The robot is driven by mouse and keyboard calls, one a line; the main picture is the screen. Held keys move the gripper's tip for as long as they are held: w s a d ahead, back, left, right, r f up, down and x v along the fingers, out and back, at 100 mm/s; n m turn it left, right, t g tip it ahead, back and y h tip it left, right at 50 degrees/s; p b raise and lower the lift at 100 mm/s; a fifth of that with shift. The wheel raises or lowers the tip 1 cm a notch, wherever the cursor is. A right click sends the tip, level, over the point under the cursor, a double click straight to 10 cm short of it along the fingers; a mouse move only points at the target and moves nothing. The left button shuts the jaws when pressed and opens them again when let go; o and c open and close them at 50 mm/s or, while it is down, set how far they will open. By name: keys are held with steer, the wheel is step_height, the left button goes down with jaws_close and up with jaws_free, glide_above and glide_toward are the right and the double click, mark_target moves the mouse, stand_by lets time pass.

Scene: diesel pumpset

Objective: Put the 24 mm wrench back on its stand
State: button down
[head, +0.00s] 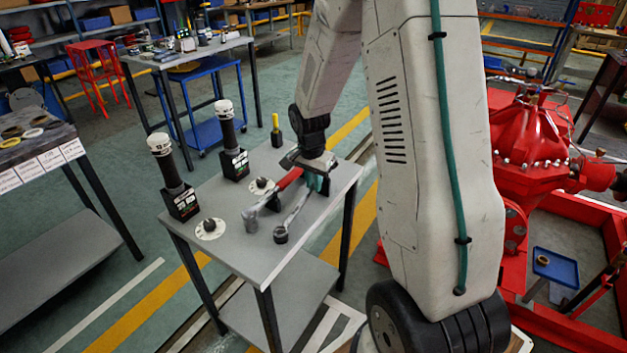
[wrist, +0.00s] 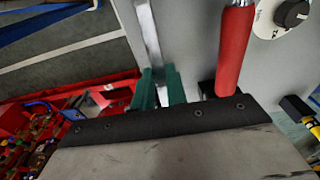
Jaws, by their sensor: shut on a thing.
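My gripper (head: 318,184) is over the right rear part of the grey table (head: 285,262). Its green fingers (wrist: 160,88) are shut on the silver shaft of a wrench (wrist: 148,30). In the head view the wrench (head: 297,208) slopes toward the front, ending in a dark socket-like head. I cannot tell whether it touches the table. A red-handled tool (head: 289,179) with a grey head lies just left of it; its red handle (wrist: 233,52) is beside the fingers in the wrist view. No 24 mm marking is readable, and I cannot tell which thing is its stand.
Two black blocks with white labels, a front one (head: 183,204) and a rear one (head: 235,164), carry tall white-topped cylinders. White discs with black knobs (head: 209,229) (head: 262,186) lie on the table. A small yellow-handled tool (head: 276,131) stands behind. Red machinery (head: 530,150) is at right.

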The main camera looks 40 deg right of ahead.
steer(key=shift+f, duration=0.55)
steer(key=c, duration=1.3)
jaws_free()
steer(key=shift+r, duration=0.1)
steer(key=r, duration=0.7)
steer(key=shift+s+a+r, duration=0.1)
steer(key=shift+a+r, duration=0.2)
steer(key=shift+a, duration=0.05)
